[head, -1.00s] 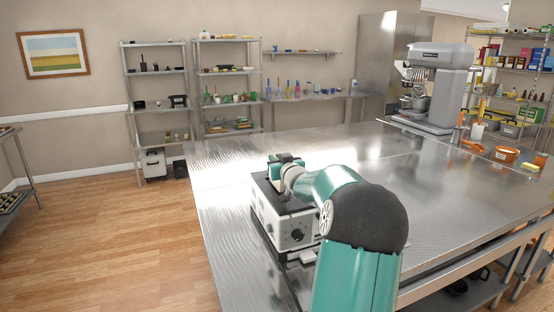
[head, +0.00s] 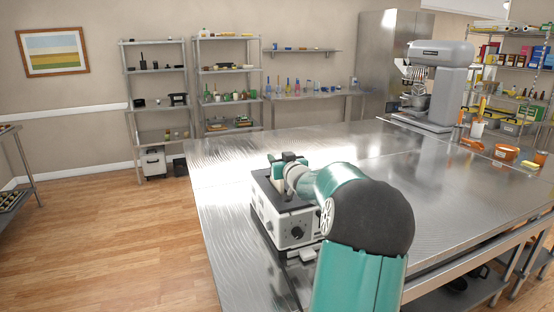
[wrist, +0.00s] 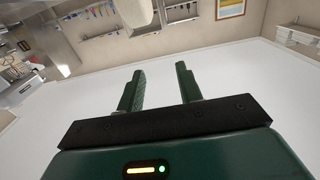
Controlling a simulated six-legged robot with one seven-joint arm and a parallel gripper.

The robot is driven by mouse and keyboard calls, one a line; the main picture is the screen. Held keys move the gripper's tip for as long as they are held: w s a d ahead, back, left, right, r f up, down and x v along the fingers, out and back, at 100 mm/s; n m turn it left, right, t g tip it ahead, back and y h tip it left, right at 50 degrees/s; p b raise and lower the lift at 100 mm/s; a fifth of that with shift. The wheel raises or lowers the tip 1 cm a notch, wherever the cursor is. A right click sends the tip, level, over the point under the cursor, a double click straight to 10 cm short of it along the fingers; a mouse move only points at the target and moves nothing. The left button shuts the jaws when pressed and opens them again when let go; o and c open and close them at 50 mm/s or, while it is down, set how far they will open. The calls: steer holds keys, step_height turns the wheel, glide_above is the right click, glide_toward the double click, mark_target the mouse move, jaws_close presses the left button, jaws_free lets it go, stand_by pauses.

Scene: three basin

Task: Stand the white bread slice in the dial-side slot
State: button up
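The white and black toaster (head: 284,212) stands on the steel table, its dial (head: 297,232) on the side facing me. My gripper (head: 286,158) is above the toaster's far part in the head view; my arm covers part of the toaster top. In the wrist view my gripper (wrist: 160,75) has its two green fingers apart, with nothing between their tips. A pale, rounded piece that looks like the white bread slice (wrist: 133,12) shows at the top edge, cut off by the frame and beyond the fingers. The slots are too small and hidden to read.
The steel table (head: 230,235) is clear to the left of the toaster and behind it. A stand mixer (head: 437,90) stands at the far right, with orange tubs (head: 505,153) near it. Shelves line the back wall.

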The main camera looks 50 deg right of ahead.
steer(key=v, duration=1)
steer(key=w+a+n+g+y, duration=0.1)
steer(key=w+a+g, duration=0.15)
steer(key=a, duration=0.95)
steer(key=w+a+g+y, duration=0.1)
steer(key=w+a+g, duration=0.15)
steer(key=a, duration=0.95)
steer(key=s+a+f+n+g+y, duration=0.2)
steer(key=s+a, duration=0.6)
steer(key=a, duration=0.6)
steer(key=s+a+f+n+g+y, duration=0.2)
steer(key=s+a+f+y, duration=0.3)
steer(key=s+a, duration=0.4)
steer(key=a+f+n, duration=0.1)
steer(key=a, duration=0.4)
steer(key=shift+f+g, duration=0.3)
steer(key=shift+g, duration=0.1)
steer(key=shift+d, duration=0.15)
